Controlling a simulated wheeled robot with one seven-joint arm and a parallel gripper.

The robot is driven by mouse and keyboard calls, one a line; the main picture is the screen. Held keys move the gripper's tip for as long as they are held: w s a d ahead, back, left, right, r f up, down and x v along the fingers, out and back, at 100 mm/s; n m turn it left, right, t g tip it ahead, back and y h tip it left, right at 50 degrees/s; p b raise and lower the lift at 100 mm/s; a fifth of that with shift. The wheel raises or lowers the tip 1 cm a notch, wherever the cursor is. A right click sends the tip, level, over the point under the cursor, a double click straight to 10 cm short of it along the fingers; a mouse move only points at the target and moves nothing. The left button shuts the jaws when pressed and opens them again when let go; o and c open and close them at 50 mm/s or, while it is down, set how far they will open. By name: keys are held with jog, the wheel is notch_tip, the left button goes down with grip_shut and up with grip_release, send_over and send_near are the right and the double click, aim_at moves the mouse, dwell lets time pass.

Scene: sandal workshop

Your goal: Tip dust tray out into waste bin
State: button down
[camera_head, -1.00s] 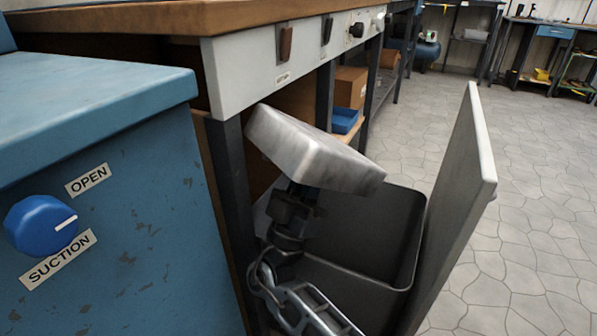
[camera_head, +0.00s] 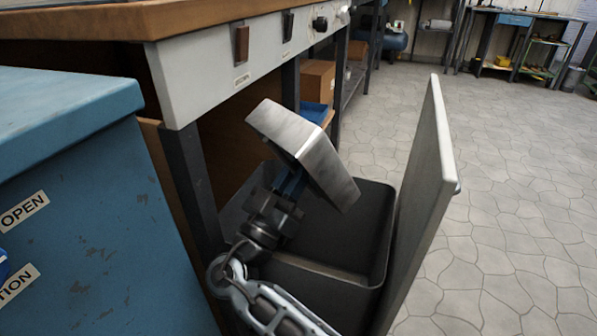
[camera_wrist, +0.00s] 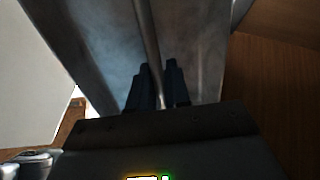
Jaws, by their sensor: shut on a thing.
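The dust tray (camera_head: 306,152) is a grey metal box, held tilted steeply over the waste bin in the head view. Its inside and any dust are hidden. My gripper (camera_head: 290,184) is shut on the tray from below and behind. In the wrist view, the fingers of my gripper (camera_wrist: 160,85) close on a thin bar that runs along the dust tray (camera_wrist: 100,50). The waste bin (camera_head: 376,215) is a dark open container below the tray. Part of its opening is hidden by my arm and the tray.
A pale upright panel (camera_head: 428,190) stands along the bin's right side. The workbench (camera_head: 190,75) is on the left above the bin. Open tiled floor (camera_head: 510,210) lies to the right.

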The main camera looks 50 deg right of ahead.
jog(key=shift+a+r+t, duration=0.15)
jog(key=shift+a+t, duration=0.05)
jog(key=shift+t, duration=0.1)
jog(key=shift+d+r+p, duration=0.3)
jog(key=shift+r+p, duration=0.2)
jog(key=shift+p, duration=0.65)
jog(key=d+y+p, duration=0.1)
jog(key=p, duration=0.1)
jog(key=r+y+p, duration=0.1)
jog(key=p, duration=0.2)
jog(key=shift+d+r, duration=0.2)
jog(key=shift+d, duration=0.2)
jog(key=y+p, duration=0.1)
jog(key=p, duration=0.1)
jog(key=d+m+y+p, duration=0.1)
jog(key=p, duration=0.2)
jog(key=shift+s+d+r, duration=0.1)
jog(key=shift+s+r, duration=0.05)
jog(key=shift+r, duration=0.15)
jog(key=y+p, duration=0.1)
jog(key=p, duration=0.1)
jog(key=y+p, duration=0.1)
jog(key=p, duration=0.1)
jog(key=shift+s+d+f+m+g, duration=0.2)
jog(key=shift+d+m+g, duration=0.1)
jog(key=shift+g, duration=0.1)
jog(key=shift+d, duration=0.1)
